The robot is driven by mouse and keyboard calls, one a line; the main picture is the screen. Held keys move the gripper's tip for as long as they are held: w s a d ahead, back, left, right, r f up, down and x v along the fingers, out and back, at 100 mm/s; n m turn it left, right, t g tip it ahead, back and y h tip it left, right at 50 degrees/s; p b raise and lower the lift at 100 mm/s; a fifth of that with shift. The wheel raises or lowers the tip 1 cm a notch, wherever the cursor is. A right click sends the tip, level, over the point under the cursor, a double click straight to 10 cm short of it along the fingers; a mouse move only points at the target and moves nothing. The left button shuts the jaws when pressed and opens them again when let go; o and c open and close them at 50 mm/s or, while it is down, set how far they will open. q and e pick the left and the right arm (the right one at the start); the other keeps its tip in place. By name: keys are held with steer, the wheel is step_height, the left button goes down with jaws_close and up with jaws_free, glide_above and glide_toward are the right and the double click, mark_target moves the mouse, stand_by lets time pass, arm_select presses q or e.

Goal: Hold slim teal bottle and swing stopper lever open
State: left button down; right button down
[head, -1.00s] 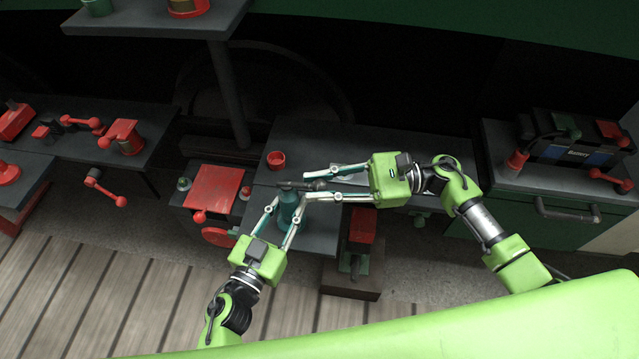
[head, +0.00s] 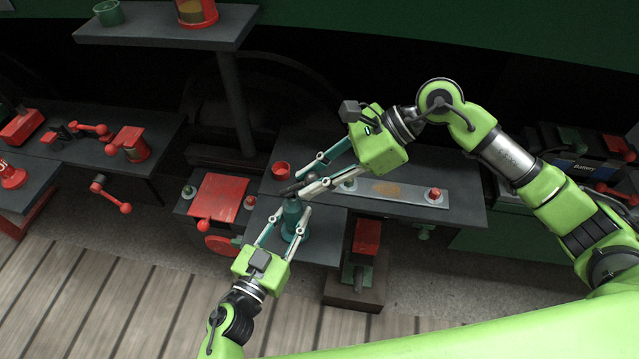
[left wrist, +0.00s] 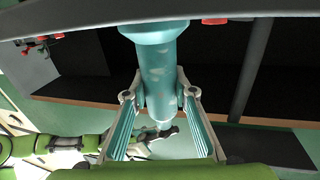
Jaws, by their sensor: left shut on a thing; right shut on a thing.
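The slim teal bottle (head: 292,212) stands upright over the dark bench; I cannot tell whether its base touches the top. My left gripper (head: 286,222) is shut around its body. The left wrist view also shows the bottle (left wrist: 160,75) between the two fingers. The dark stopper lever (head: 291,189) lies across the bottle's top, slanting up toward the right. My right gripper (head: 312,180) comes in from the upper right and is shut on the lever, its fingers partly hiding it. A dark part shows below the bottle in the left wrist view.
A red-topped box (head: 217,195) stands to the left, and a red block (head: 367,236) on a stand is at the front right.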

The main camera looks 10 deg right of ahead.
mark_target(301, 183)
steer(key=h, duration=0.1)
steer(key=a+r+h, duration=0.2)
steer(key=shift+w+a+g, duration=0.15)
steer(key=shift+w+g, duration=0.1)
steer(key=shift+g, duration=0.05)
arm_select(q)
steer(key=shift+d, duration=0.1)
arm_select(e)
steer(key=shift+w+a+r+m+h, duration=0.15)
steer(key=shift+a+h, duration=0.25)
steer(key=shift+h, duration=0.35)
steer(key=shift+a+r+m+h, duration=0.15)
steer(key=shift+a+h, duration=0.2)
steer(key=shift+h, duration=0.4)
steer(key=shift+g, duration=0.3)
steer(key=c, duration=1.8)
jaws_free()
steer(key=v, duration=1.2)
